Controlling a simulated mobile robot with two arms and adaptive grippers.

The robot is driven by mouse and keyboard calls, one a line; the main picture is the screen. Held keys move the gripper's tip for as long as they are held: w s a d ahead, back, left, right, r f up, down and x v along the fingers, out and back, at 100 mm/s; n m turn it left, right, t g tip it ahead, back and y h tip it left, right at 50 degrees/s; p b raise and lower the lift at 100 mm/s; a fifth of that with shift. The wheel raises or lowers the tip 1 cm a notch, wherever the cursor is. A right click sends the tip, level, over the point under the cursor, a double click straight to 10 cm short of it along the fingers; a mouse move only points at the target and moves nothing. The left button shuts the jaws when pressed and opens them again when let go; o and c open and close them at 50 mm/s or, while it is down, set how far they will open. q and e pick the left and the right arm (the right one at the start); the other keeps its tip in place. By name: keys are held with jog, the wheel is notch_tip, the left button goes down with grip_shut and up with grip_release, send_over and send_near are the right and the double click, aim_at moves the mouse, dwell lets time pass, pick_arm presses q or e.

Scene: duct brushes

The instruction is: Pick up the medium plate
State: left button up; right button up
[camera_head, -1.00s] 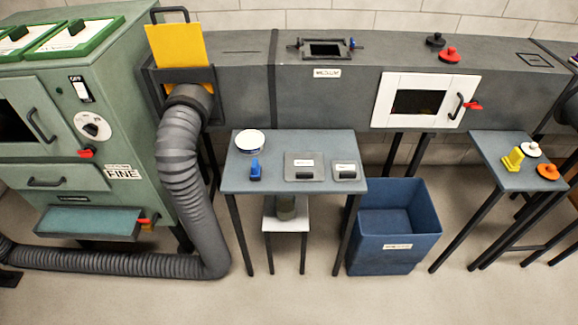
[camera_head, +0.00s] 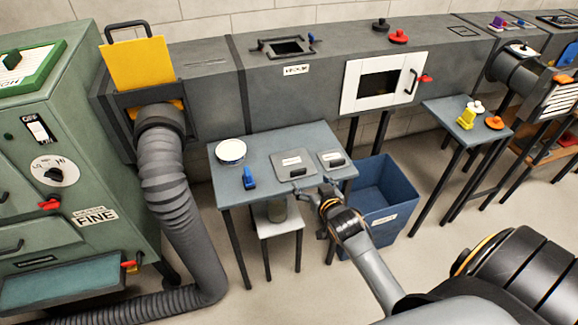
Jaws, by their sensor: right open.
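Two grey plates with dark handles and white labels lie on the small blue-grey table (camera_head: 262,158): a larger plate (camera_head: 293,164) and a smaller plate (camera_head: 332,159) to its right. The labels are too small to read, so I cannot tell which is the medium plate. My right gripper (camera_head: 322,200) is open and empty at the table's front right edge, just in front of the plates. Whether it touches the table is unclear. My left gripper is out of view.
A white bowl-like dish (camera_head: 231,151) and a blue item (camera_head: 249,180) share the table's left part. A blue bin (camera_head: 385,195) stands right of it. The grey duct (camera_head: 215,85) runs behind, and a ribbed hose (camera_head: 168,190) stands left.

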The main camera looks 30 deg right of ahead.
aim_at(299, 172)
jog(key=x, duration=0.3)
jog(key=shift+w+a+f, duration=0.1)
jog(key=shift+w, duration=0.05)
jog(key=shift+w+f, duration=0.2)
jog(key=shift+w, duration=0.65)
jog(key=x, duration=0.4)
jog(key=shift+w+a, duration=0.1)
jog(key=shift+w, duration=0.25)
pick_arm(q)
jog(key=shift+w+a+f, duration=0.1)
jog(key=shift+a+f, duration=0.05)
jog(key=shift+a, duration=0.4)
pick_arm(e)
jog(key=c, duration=1.6)
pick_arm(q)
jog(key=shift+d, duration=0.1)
